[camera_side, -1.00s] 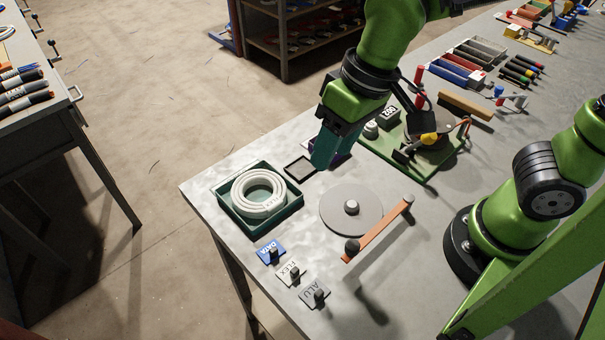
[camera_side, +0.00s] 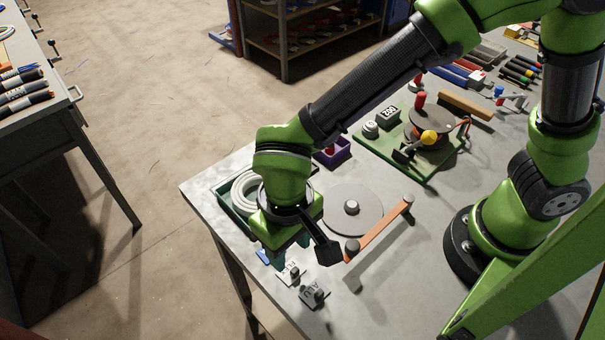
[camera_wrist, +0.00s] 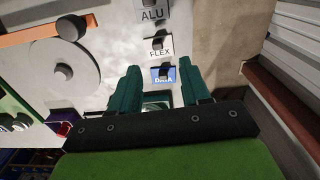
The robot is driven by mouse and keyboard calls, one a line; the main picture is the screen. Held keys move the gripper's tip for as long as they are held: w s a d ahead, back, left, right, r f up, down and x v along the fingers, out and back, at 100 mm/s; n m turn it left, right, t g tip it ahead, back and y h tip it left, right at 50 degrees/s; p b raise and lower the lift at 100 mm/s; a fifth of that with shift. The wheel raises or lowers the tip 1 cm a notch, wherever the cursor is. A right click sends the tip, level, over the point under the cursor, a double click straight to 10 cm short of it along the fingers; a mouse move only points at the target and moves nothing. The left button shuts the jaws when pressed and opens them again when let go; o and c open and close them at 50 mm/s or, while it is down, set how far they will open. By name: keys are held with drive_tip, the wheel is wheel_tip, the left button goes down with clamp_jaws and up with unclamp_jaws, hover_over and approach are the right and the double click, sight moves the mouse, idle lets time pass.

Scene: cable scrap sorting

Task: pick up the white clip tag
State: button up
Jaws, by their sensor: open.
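The white clip tag (camera_side: 287,275), marked FLEX, lies on the table between the blue DATA tag (camera_side: 262,257) and the grey ALU tag (camera_side: 312,295). It has a dark knob on it. In the wrist view the white tag (camera_wrist: 157,52) lies just beyond my fingertips, with the blue tag (camera_wrist: 163,78) showing between them. My gripper (camera_side: 283,256) has two teal fingers, open and empty, above the row of tags; the wrist view shows them (camera_wrist: 160,72) apart. The fingers partly cover the blue tag in the side view.
A green tray (camera_side: 229,207) with a white cable coil (camera_side: 244,188) is behind my gripper, partly hidden. A grey disc (camera_side: 366,198) and a copper-coloured bar (camera_side: 380,229) lie to the right. A purple bin (camera_side: 333,156) stands further back. The table's front edge is close to the tags.

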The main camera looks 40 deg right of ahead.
sight(292, 269)
wheel_tip(292, 269, down, 7)
drive_tip(key=shift+s+d+r, duration=0.15)
drive_tip(key=shift+r, duration=0.05)
clamp_jaws()
idle(0.4)
